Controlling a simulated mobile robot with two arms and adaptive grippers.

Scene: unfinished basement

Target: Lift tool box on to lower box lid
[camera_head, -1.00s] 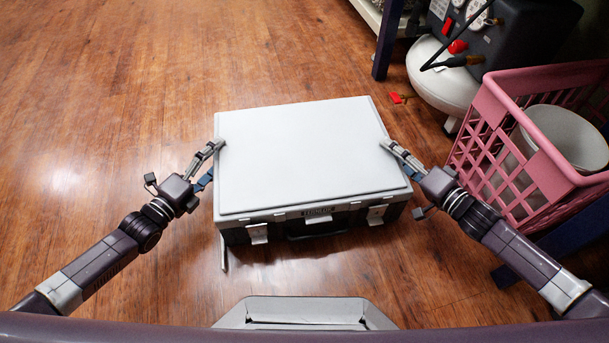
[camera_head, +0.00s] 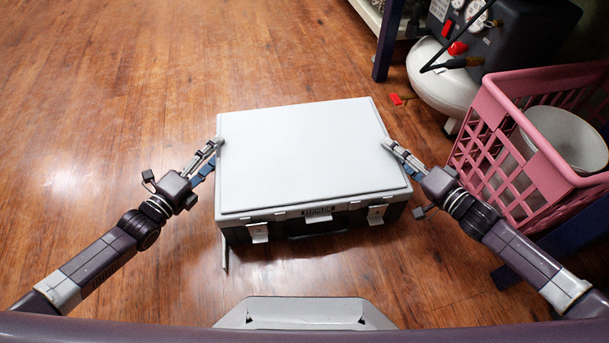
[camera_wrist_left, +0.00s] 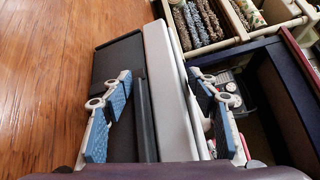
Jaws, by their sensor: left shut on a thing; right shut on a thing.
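The tool box (camera_head: 310,155) has a broad, pale grey-white lid and a dark front with pale latches. It is in the middle of the head view, its lid roughly level. My left gripper (camera_head: 213,152) is shut on its left edge, and my right gripper (camera_head: 393,151) is shut on its right edge. In the left wrist view, the pale lid edge (camera_wrist_left: 168,90) runs between the fingers with blue pads. I cannot make out a separate lower box lid; anything beneath the tool box is hidden by it.
A pink basket (camera_head: 500,150) holding a white bucket (camera_head: 565,135) stands close to my right arm. A compressor (camera_head: 445,85) with dials stands at the upper right, beside a dark blue post (camera_head: 389,40). The wooden floor (camera_head: 110,90) is clear on the left.

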